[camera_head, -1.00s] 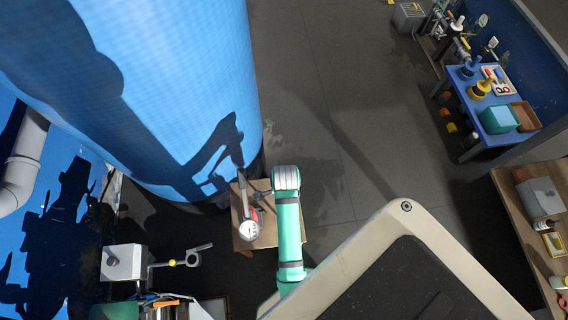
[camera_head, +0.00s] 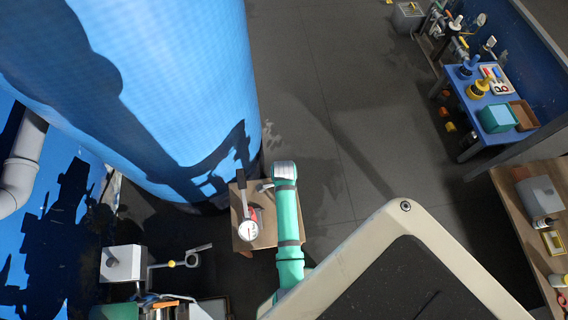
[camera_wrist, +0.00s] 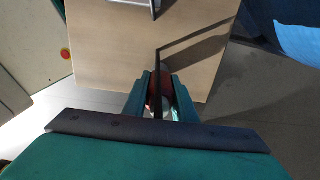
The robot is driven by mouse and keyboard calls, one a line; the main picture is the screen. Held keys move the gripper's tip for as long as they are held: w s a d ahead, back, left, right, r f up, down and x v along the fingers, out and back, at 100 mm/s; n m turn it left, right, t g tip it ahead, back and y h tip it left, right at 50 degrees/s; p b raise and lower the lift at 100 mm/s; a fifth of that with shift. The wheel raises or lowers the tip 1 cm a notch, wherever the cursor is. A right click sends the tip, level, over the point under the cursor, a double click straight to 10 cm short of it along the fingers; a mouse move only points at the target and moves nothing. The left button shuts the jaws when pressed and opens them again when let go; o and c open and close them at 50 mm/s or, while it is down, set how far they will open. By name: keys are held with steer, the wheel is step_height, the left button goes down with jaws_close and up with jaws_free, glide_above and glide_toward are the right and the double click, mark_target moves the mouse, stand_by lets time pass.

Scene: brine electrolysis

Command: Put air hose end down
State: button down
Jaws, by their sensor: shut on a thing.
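My gripper (camera_wrist: 160,98) shows in the wrist view with its two green fingers closed around a dark reddish thing, most likely the air hose end (camera_wrist: 155,92). A thin dark strip runs up from it over the wooden tabletop (camera_wrist: 110,60); whether this is hose or shadow I cannot tell. The grip is at the near edge of the small wooden table, which also shows in the head view (camera_head: 273,232). The height of the held thing above the table is unclear.
A round white gauge (camera_head: 248,230) with a red part and a grey handle is on the small table. A large blue cylinder (camera_head: 190,90) stands close behind it. A grey box (camera_head: 123,263) is at the lower left. Open floor (camera_head: 335,120) lies to the right.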

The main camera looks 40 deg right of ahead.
steer(key=c, duration=1.5)
jaws_free()
steer(key=shift+f, duration=0.1)
steer(key=shift+o, duration=0.2)
step_height(320, 180, up, 12)
steer(key=shift+r, duration=0.15)
